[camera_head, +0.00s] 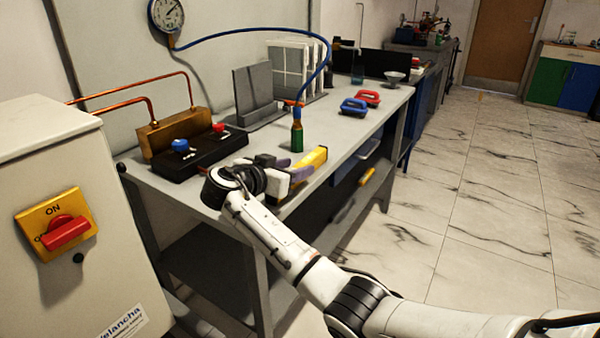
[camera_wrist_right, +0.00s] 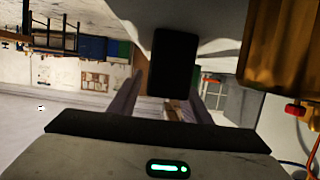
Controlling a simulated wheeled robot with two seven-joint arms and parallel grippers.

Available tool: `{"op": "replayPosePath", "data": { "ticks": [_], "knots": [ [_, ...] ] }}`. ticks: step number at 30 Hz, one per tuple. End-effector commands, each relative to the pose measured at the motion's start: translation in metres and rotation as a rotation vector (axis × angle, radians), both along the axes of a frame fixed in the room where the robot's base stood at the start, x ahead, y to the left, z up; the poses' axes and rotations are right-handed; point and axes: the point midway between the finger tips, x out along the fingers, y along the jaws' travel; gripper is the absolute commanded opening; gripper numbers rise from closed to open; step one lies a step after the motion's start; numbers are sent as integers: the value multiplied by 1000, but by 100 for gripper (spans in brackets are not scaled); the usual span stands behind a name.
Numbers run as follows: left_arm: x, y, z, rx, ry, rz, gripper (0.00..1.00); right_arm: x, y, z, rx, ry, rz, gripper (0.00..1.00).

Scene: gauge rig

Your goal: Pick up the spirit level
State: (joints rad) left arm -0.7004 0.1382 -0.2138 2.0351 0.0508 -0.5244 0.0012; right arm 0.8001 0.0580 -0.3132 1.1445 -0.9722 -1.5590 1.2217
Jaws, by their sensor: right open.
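A yellow bar, which looks like the spirit level (camera_head: 314,157), lies near the front edge of the grey workbench, just beyond my right gripper. My right gripper (camera_head: 287,168) is low over the bench edge, its fingers apart and pointing toward the yellow bar. Part of the bar is hidden by the fingers, and I cannot tell whether they touch it. In the right wrist view the two fingers of my right gripper (camera_wrist_right: 158,100) are spread, with a small tan piece between them that I cannot identify surely. My left gripper is not in view.
A cabinet (camera_head: 75,240) stands at left. The marble floor is clear at right.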

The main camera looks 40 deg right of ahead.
Motion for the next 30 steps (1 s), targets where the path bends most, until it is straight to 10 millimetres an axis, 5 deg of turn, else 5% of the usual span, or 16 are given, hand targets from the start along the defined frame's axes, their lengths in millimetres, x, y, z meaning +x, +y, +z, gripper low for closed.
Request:
{"op": "replayPosePath", "data": {
  "ticks": [6, 15, 23, 30],
  "knots": [
    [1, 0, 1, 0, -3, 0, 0, 1, -2, -1, 1, -1, 1, 44],
    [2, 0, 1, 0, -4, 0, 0, 1, -2, -1, 1, -1, 1, 0],
    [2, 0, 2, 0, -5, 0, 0, 1, -2, 3, 0, -4, 1, 0],
    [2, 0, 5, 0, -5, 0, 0, 2, -2, 41, 1, -9, 1, 0]
  ]
}}
